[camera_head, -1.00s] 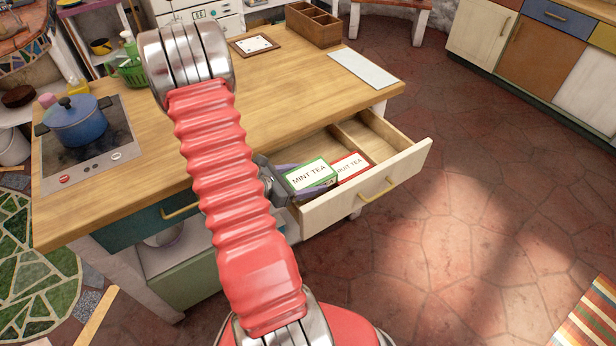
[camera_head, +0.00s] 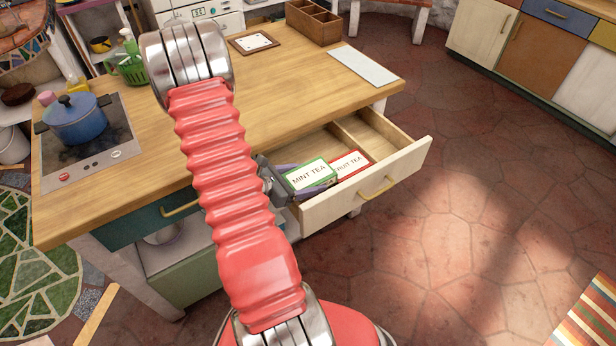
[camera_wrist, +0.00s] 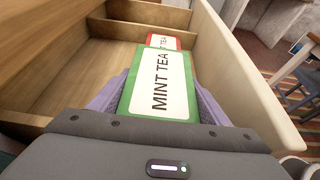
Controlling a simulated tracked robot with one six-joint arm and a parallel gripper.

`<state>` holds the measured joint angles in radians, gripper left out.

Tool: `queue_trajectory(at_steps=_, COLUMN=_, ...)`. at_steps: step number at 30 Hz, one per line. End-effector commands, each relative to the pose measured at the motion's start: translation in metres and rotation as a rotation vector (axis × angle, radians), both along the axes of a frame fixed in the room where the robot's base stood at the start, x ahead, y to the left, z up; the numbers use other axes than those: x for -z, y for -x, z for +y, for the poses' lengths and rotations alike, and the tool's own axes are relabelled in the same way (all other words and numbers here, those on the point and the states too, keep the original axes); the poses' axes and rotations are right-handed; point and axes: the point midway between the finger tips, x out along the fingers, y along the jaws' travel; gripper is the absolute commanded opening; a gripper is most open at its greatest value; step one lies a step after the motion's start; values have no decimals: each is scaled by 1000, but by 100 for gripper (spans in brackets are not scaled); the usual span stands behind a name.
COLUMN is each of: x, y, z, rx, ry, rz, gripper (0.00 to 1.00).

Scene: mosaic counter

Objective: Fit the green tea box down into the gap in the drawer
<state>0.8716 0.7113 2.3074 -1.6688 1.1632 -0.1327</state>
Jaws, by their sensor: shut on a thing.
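The green tea box (camera_head: 308,176), labelled MINT TEA, is at the open drawer (camera_head: 345,209) in the head view. My gripper (camera_head: 304,181) is shut on it, with a purple finger along each long side. In the wrist view the green tea box (camera_wrist: 160,86) lies between the purple fingers (camera_wrist: 158,98), label up. The red FRUIT TEA box (camera_head: 350,164) sits just beyond it in the drawer, and its end shows in the wrist view (camera_wrist: 163,41). The underside of the green box is hidden, so I cannot tell whether it touches the drawer floor.
Wooden dividers (camera_wrist: 135,31) cross the drawer, and its front wall (camera_wrist: 239,70) runs close beside the box. The rear drawer compartment looks empty. The wooden counter (camera_head: 270,108) overhangs the drawer's back. A blue pot (camera_head: 76,122) stands on the hob at left.

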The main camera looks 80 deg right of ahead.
Motion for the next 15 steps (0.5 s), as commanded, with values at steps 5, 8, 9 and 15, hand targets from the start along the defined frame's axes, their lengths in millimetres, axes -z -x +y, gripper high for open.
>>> queue_trajectory(at_steps=5, x=2, y=0, z=0, rx=0, ry=0, rz=0, gripper=46)
queue_trajectory(at_steps=8, x=3, y=0, z=0, rx=0, ry=0, rz=0, gripper=46)
queue_trajectory(at_steps=9, x=3, y=0, z=0, rx=0, ry=0, rz=0, gripper=46)
queue_trajectory(at_steps=15, x=5, y=0, z=0, rx=0, ry=0, rz=0, gripper=46)
